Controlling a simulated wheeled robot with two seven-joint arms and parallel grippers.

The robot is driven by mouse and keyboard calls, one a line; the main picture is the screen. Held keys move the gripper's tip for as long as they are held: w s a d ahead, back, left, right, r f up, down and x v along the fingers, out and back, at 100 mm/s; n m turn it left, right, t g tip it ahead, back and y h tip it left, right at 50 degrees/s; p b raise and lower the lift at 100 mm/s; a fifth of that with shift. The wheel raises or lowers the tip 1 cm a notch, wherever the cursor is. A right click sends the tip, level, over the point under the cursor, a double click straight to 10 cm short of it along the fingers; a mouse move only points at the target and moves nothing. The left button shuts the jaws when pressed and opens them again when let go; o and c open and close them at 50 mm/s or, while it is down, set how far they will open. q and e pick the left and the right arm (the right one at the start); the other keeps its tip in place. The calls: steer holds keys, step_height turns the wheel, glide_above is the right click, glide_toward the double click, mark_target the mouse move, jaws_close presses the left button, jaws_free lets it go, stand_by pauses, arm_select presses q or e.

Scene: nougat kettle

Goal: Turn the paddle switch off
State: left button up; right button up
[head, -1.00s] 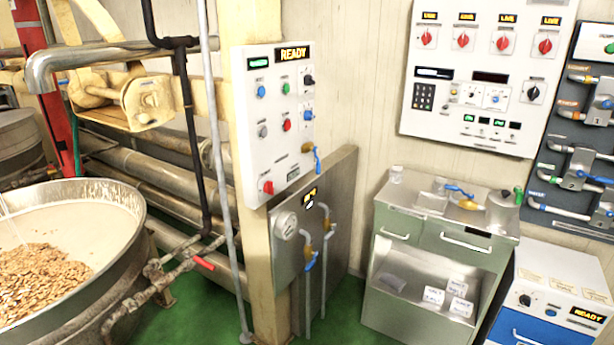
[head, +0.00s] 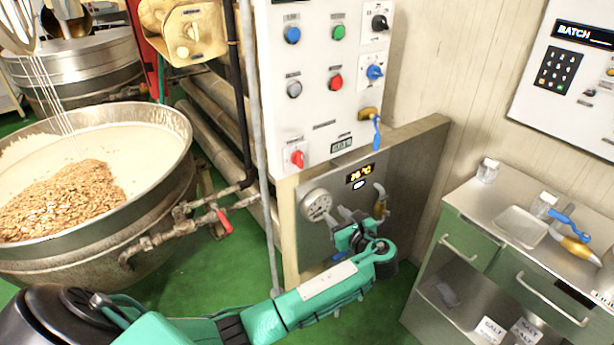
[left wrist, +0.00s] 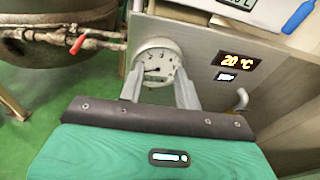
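The control panel (head: 318,115) of the kettle hangs on the post, with several buttons and knobs. A blue rotary knob (head: 374,72) sits at its right, a black knob (head: 379,22) above it, and a red rotary switch (head: 297,158) at its lower left. The labels are too small to read, so I cannot tell which is the paddle switch. My left gripper (head: 343,214) is below the panel, in front of the steel plate. In the left wrist view its fingers (left wrist: 160,85) are apart, the round gauge showing between them, with nothing held. My right gripper is not in view.
The kettle (head: 95,200) with flakes and cream stands at left. A grey upright pipe (head: 258,150) runs just left of the panel. A blue-handled lever (head: 376,130) juts from the panel's lower right. A green cabinet (head: 510,270) stands at right.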

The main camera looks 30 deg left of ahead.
arm_select(q)
step_height(320, 180, up, 11)
steer(key=s+n+g+y, duration=0.1)
steer(key=s+y, duration=0.1)
steer(key=y, duration=0.1)
steer(key=p, duration=0.2)
glide_toward(302, 161)
steer(key=x, duration=0.7)
steer(key=shift+w+a+r, duration=0.1)
steer(key=shift+a+r, duration=0.05)
steer(key=shift+w+a, duration=0.25)
steer(key=shift+a, duration=0.35)
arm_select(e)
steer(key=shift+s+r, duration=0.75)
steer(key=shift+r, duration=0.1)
arm_select(q)
steer(key=shift+c, duration=0.8)
jaws_close()
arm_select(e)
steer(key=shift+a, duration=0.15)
